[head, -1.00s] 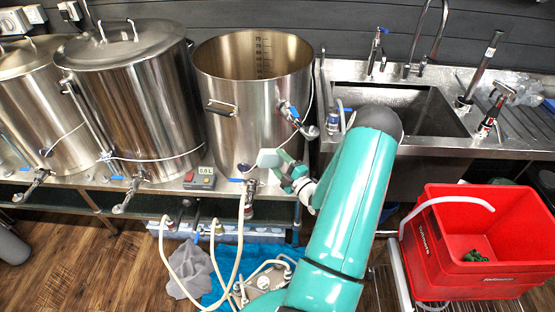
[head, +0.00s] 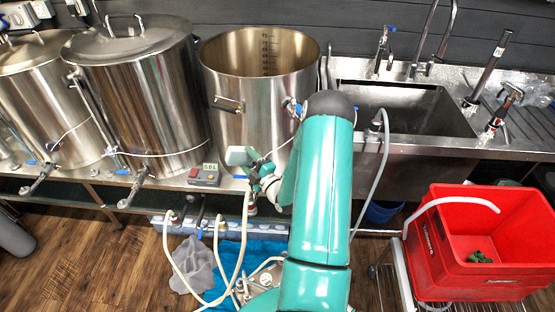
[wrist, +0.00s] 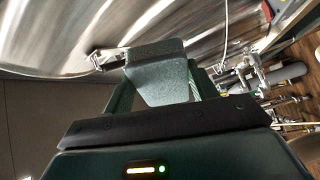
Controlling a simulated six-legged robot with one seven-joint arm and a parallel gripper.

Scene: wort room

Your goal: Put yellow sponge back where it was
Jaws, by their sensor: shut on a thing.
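My gripper (head: 262,170) is shut on a pale grey-green block (head: 240,155), which has the shape of a sponge. It is held up in front of the open steel pot (head: 255,95), near the front of the steel bench. In the wrist view the block (wrist: 160,75) sits between the fingers, with a speckled grey-green face toward the camera. No yellow shows on it, so I cannot tell from colour that it is the yellow sponge. No other sponge is seen.
Two lidded steel pots (head: 135,95) stand left of the open pot. A small box with a display (head: 205,175) lies on the bench edge. A sink (head: 415,110) is at the right, and a red crate (head: 480,250) stands below it. Hoses (head: 240,250) hang at the front.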

